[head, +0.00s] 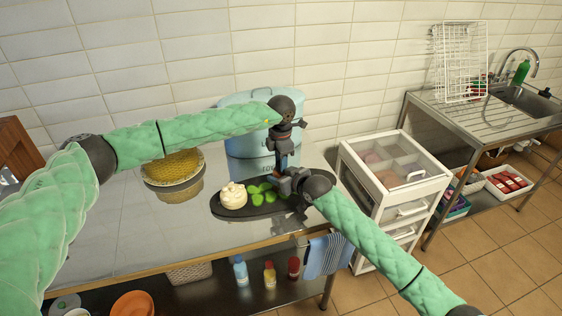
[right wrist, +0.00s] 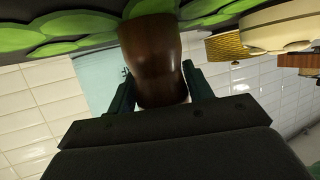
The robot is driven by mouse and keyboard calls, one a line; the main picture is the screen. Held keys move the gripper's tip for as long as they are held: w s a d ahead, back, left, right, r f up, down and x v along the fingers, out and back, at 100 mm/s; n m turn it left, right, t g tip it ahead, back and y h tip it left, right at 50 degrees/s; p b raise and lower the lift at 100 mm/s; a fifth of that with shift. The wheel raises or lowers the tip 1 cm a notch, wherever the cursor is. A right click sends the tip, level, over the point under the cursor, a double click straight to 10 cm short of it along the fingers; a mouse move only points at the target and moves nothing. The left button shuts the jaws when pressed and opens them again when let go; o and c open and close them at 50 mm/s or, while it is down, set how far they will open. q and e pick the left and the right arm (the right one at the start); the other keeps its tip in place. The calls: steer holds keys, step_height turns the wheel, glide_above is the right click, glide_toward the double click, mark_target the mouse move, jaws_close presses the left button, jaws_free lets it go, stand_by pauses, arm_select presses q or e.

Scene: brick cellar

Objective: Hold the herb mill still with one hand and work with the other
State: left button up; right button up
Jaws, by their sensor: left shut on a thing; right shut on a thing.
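The herb mill (right wrist: 153,60) is a dark brown, rounded wooden body in the right wrist view, between the two fingers of my right gripper (right wrist: 155,95). In the head view the mill is mostly hidden behind my grippers, above a dark oval board (head: 226,211). My right gripper (head: 284,180) comes in from the lower right and is shut on the mill's body, low down. My left gripper (head: 282,145) points down from above and is shut at the mill's upper part; its exact hold is hidden. Green leaves (head: 262,190) lie on the board beside the mill.
A pale, lumpy food item (head: 233,196) sits on the board's left. A light blue container (head: 245,143) is behind the mill. A white drawer unit (head: 395,170) stands right of the table.

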arm_select(q)
steer(key=m, duration=0.4)
steer(key=shift+m, duration=0.4)
steer(key=shift+a, duration=0.1)
steer(key=o, duration=1)
step_height(320, 180, up, 12)
stand_by(0.3)
arm_select(e)
steer(key=o, duration=1.1)
steer(key=shift+o, duration=0.2)
